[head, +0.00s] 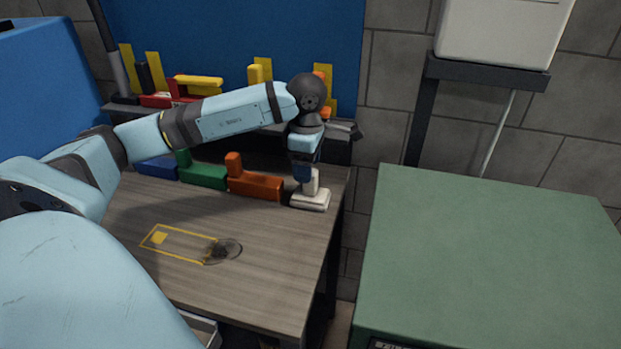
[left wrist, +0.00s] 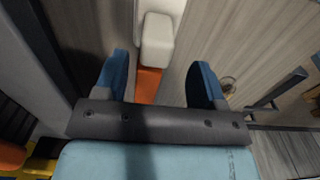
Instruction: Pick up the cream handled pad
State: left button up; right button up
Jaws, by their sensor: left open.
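The cream handled pad (head: 311,200) stands on the wooden workbench near its right edge, its upright handle pointing up. My left gripper (head: 303,175) points down just above and at the handle, partly hiding it in the head view. In the left wrist view, the two blue fingers of my left gripper (left wrist: 160,85) are wide apart. The pad's pale handle (left wrist: 157,32) shows beyond and between them, with clear space on each side. I see no contact. My right gripper is not in view.
An orange handled block (head: 256,186) stands just left of the pad, with green (head: 203,176) and blue (head: 158,167) ones further left. A shelf (head: 240,122) with coloured pieces is behind. A green cabinet (head: 480,260) stands right.

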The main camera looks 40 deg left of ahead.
pick_arm(q)
jog(key=f, duration=0.4)
jog(key=shift+w+d+f, duration=0.15)
jog(key=shift+w+f, duration=0.2)
jog(key=shift+f, duration=0.05)
jog(key=c, duration=1)
jog(key=shift+c, duration=0.2)
jog(key=shift+r, duration=0.1)
notch_tip(320, 180, up, 20)
jog(key=p, duration=0.2)
